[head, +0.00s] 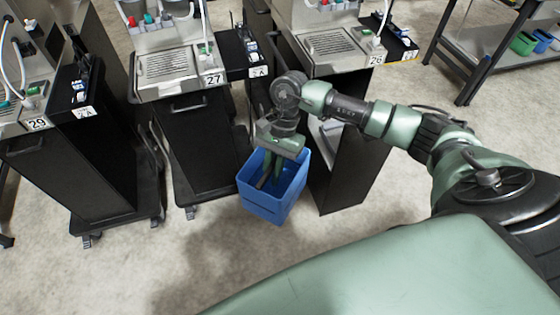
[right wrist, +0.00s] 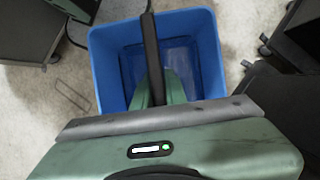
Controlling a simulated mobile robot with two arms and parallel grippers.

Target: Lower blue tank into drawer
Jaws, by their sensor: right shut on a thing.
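The blue tank (head: 268,205) is an open-topped bin hanging in front of the gap between dispensers 27 and 26. It looks roughly upright, above the floor. My right gripper (head: 270,178) reaches down into its opening and is shut on its dark bar-like handle. In the right wrist view the blue tank (right wrist: 103,65) lies below the fingers (right wrist: 152,88), with the dark bar (right wrist: 151,45) between them. The tank looks empty where I see inside. Under dispenser 26, a dark open-fronted drawer or cabinet (head: 350,180) stands right of the tank, partly hidden by my arm. My left gripper is not in view.
Dispenser 27 (head: 168,65) stands on a black wheeled cabinet (head: 202,150) left of the tank. Dispenser 29 (head: 38,123) stands farther left. A metal shelf table (head: 490,60) is at the far right. The floor (head: 150,260) in front is clear.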

